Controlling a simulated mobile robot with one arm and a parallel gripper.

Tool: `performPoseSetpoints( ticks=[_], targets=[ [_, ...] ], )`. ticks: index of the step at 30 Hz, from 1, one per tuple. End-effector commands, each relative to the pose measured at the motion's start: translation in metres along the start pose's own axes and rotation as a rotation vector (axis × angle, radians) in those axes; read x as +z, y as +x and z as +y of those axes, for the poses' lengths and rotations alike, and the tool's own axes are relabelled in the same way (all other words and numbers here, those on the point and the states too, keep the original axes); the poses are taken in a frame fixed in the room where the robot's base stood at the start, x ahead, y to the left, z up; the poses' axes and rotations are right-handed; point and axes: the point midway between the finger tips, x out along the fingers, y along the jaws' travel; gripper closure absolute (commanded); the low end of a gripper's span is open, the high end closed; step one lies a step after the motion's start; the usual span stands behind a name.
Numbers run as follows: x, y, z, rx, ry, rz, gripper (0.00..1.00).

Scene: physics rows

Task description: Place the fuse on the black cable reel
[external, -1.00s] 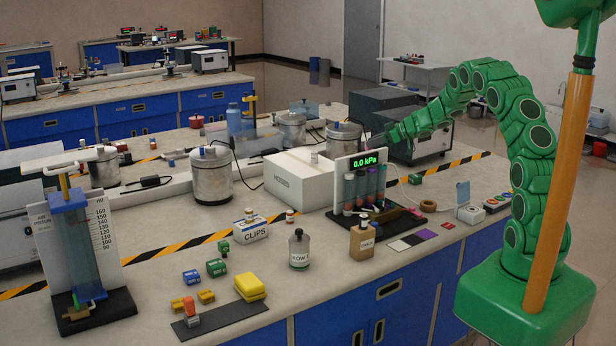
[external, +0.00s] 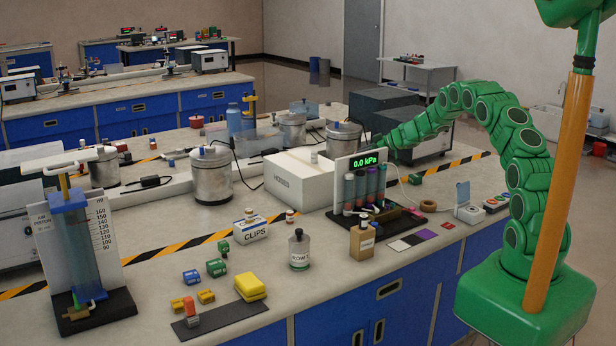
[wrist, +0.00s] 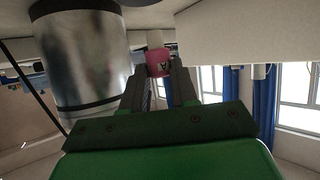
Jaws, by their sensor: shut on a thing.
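In the wrist view my gripper (wrist: 159,76) is closed on a small pink-red block-like piece with a dark letter on a pale patch, apparently the fuse (wrist: 157,62). It is held at the fingertips. In the external view my arm reaches in from the right, and its end is hidden behind the pressure display panel, so the fuse does not show there. I cannot pick out the black cable reel with certainty in either view.
A metal pot (wrist: 82,60) stands close to the left of the fingers in the wrist view. A pale box-like surface (wrist: 235,32) is at upper right. In the external view, the display panel (external: 346,182), white box (external: 298,182) and metal pots (external: 211,175) crowd the bench.

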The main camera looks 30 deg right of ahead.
Motion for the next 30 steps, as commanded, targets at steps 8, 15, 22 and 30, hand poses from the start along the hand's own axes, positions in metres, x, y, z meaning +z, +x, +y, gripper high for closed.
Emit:
performPoseSetpoints(
  ticks=[8,15,22,30],
  targets=[
    [0.014,0.011,0.003,-0.001,0.004,-0.001,1.0],
    [0.03,0.018,0.003,0.001,0.0,0.0,1.0],
    [0.031,0.018,0.003,0.001,0.0,0.0,1.0],
    [0.033,0.019,0.003,0.001,0.0,0.0,0.48]
  ],
)
